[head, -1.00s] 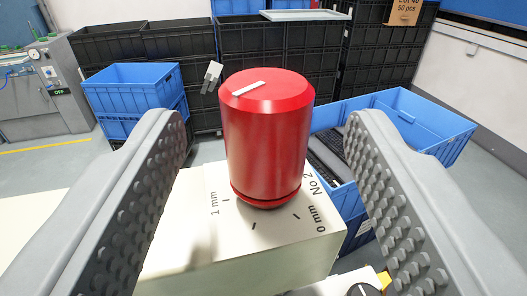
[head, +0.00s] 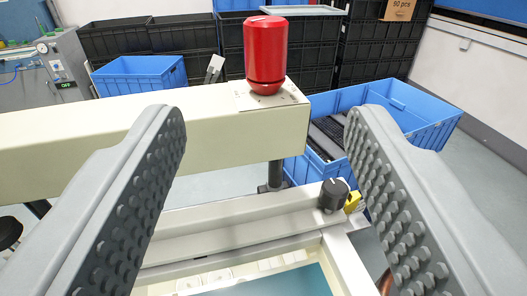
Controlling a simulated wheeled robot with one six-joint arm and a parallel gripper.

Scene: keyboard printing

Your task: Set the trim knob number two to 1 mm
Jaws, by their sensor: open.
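The red trim knob (head: 265,55) stands upright on the right end of a cream beam (head: 110,135), in the upper middle of the head view. A small white pointer mark shows on its top, toward the left. A dial plate (head: 289,96) with dark ticks lies around its base; its lettering is too small to read now. My gripper (head: 268,120) is open and empty. Its two studded grey fingers are wide apart, nearer to the camera than the knob and apart from it.
A small black knob (head: 334,195) with a white mark sits on the machine frame (head: 225,228) below the beam. A large blue crate (head: 420,112) stands behind at the right. Stacked black crates (head: 178,35) fill the back.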

